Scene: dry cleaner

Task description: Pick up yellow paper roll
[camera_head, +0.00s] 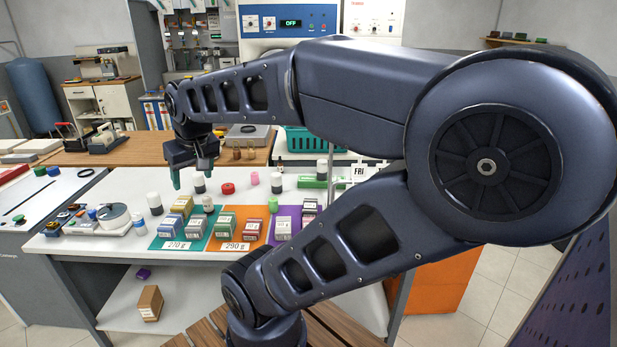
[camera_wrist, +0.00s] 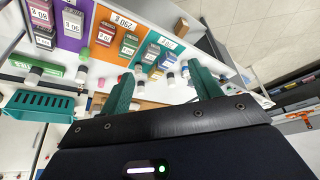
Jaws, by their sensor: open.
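My gripper (camera_head: 190,172) hangs above the back part of this table in the head view, fingers pointing down. In the wrist view my gripper (camera_wrist: 162,82) has its two green fingers wide apart, with nothing held between them. Small bottles and rolls lie below and beyond the fingers. My arm hides part of the table's right side.
Several boxes sit on the orange mat (camera_head: 226,245) and purple mat. A teal basket (camera_head: 302,139) stands behind. A brown box (camera_head: 150,303) is on the lower shelf.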

